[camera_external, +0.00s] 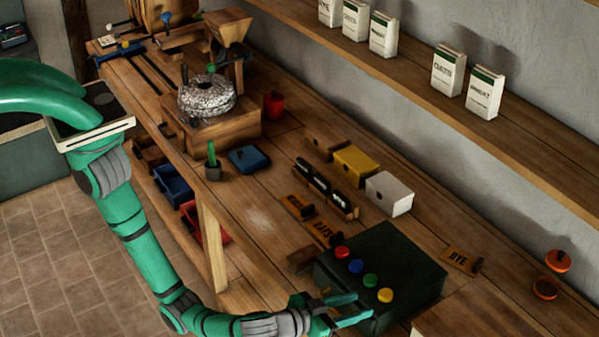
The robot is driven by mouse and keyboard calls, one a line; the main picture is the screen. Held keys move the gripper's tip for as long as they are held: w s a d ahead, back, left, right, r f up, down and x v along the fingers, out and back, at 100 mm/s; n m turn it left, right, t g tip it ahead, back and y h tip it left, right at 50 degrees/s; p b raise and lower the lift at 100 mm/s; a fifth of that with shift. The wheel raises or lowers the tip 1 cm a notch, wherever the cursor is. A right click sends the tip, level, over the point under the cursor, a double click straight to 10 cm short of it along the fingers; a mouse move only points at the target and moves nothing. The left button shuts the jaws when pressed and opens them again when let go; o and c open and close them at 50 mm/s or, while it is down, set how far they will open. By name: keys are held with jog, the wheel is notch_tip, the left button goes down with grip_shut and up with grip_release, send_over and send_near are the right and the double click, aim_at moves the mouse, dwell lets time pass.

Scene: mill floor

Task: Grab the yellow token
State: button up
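The yellow token (386,295) is a small round knob-like piece at the front right end of a row on the sloped top of a dark green box (408,257). Blue, green and red round pieces stand in the same row. My gripper (364,306) is just left of the yellow token, its green fingers pointing toward it. The fingers look parted with nothing seen between them. A small gap shows between fingertips and token. The gripper covers part of the box's left front.
Wooden plates (461,261) lie right of and behind the box. Yellow (356,163) and white (388,193) boxes stand farther back on the bench. A stone mill (207,95) stands at the far end. A shelf with cartons (484,94) runs along the wall.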

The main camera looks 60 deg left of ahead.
jog(key=s, duration=0.1)
send_near(385, 293)
jog(key=w+d, duration=0.1)
jog(key=w, duration=0.1)
jog(key=shift+y, duration=0.4)
jog(key=x, duration=0.5)
jog(key=shift+w+a+f, duration=0.2)
jog(key=shift+f, duration=0.15)
jog(key=c, duration=0.8)
